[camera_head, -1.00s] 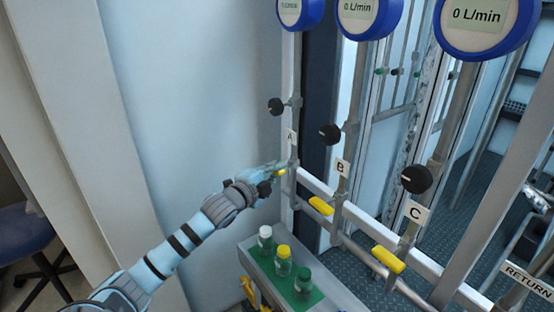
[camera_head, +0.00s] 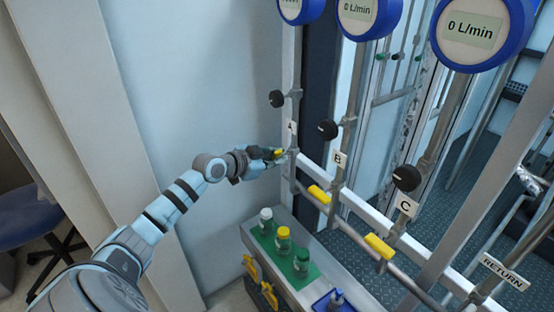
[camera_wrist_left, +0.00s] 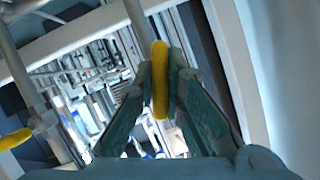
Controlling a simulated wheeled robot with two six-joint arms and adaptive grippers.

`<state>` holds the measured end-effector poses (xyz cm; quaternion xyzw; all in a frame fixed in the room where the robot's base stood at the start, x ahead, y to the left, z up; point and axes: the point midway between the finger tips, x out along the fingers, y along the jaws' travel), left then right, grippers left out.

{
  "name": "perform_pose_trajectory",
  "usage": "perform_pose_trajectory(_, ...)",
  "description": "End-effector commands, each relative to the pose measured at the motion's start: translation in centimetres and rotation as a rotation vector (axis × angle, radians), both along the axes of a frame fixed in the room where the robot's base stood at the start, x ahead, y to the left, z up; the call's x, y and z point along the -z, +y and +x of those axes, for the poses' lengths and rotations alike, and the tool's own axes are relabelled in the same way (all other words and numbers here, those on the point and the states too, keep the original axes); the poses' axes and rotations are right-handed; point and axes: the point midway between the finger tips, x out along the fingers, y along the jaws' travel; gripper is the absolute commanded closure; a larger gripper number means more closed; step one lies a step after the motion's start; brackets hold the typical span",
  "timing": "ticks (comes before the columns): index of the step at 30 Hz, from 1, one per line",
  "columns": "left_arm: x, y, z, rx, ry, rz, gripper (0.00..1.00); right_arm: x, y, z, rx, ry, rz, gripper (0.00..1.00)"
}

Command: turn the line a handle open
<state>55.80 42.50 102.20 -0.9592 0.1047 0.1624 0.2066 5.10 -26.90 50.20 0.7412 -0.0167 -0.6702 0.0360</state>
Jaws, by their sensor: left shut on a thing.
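The line A handle (camera_head: 279,153) is a small yellow lever at the foot of the pipe marked A. In the left wrist view the yellow handle (camera_wrist_left: 160,80) stands upright in the picture, between the two fingers. My left gripper (camera_head: 277,155) is shut on it, with the arm reaching in from the lower left. Fingers cover part of the handle in the head view. The label A (camera_head: 291,127) is just above. My right gripper is in neither view.
Similar yellow handles sit on line B (camera_head: 318,195) and line C (camera_head: 379,246), to the right. Black knobs (camera_head: 276,98) and blue-rimmed gauges (camera_head: 472,32) are above. Capped bottles (camera_head: 283,240) stand on a green mat below. A blue tray (camera_head: 322,304) is at the lower edge.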

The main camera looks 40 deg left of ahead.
Motion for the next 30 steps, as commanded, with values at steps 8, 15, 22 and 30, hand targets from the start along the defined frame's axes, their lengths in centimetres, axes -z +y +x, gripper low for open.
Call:
perform_pose_trajectory(8, 0.4, 0.0, 0.0, -0.001, 0.066, -0.206, 1.0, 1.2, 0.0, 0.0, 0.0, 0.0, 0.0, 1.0)
perform_pose_trajectory(15, 0.4, 0.0, -0.1, 0.001, 0.103, -0.32, 1.0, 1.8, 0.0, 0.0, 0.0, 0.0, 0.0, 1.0)
perform_pose_trajectory(22, 0.4, 0.0, -0.1, 0.001, 0.119, -0.365, 1.0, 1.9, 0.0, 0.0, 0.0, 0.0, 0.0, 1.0)
perform_pose_trajectory(30, 0.5, -0.1, -0.2, 0.001, 0.123, -0.371, 1.0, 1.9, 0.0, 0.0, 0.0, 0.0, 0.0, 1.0)
